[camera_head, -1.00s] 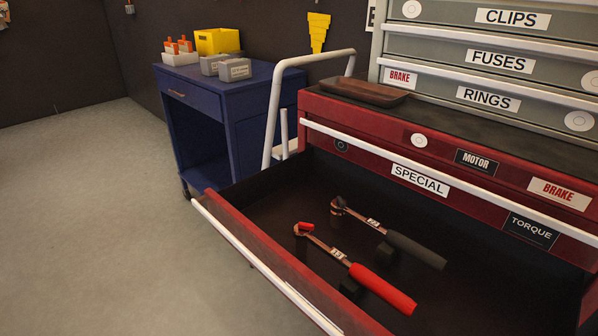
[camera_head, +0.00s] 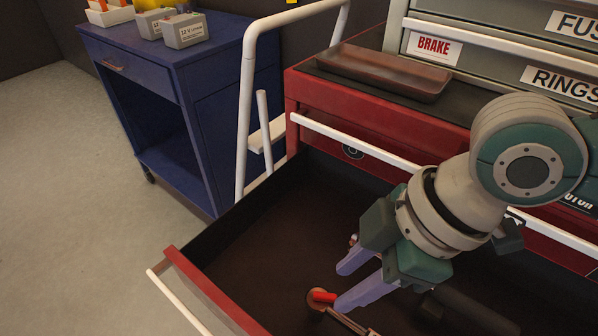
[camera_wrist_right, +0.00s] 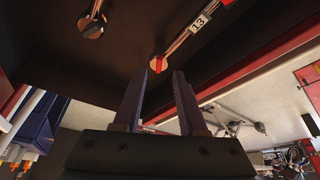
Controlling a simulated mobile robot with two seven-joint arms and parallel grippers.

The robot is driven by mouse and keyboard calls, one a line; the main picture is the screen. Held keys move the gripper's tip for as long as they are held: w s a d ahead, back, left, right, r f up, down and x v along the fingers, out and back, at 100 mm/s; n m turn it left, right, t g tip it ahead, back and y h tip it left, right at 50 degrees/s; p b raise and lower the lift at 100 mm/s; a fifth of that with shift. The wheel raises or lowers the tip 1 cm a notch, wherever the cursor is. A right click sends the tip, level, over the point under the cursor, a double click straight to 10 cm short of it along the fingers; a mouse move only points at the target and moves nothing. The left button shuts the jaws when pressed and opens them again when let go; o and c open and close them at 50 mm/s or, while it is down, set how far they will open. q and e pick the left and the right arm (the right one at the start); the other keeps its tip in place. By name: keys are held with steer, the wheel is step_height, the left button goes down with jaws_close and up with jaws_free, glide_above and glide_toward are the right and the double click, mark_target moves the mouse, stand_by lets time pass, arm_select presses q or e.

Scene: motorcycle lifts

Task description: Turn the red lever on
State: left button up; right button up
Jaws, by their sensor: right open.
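The red lever (camera_head: 322,296) sits on the round head of a ratchet wrench (camera_head: 350,322) lying in the open drawer. My right gripper (camera_head: 340,288) reaches down into the drawer from the right, its two fingers apart and empty, close to the lever. In the right wrist view the lever (camera_wrist_right: 158,65) shows just beyond and between the fingertips (camera_wrist_right: 160,76); I cannot tell whether they touch it. A second wrench with a black handle (camera_head: 470,312) lies behind, partly hidden by my gripper; its head (camera_wrist_right: 93,27) shows at upper left. My left gripper is out of view.
The drawer's front edge (camera_head: 215,290) is at lower left. A red cabinet with a brown tray (camera_head: 385,72) on top stands behind the drawer. A white rail (camera_head: 247,110) and blue cart (camera_head: 190,90) stand to the left. The drawer's left part is clear.

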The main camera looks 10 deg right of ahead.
mark_target(328, 295)
steer(key=shift+b+x, duration=0.35)
steer(key=shift+x, duration=1.45)
steer(key=shift+c, duration=0.2)
jaws_close()
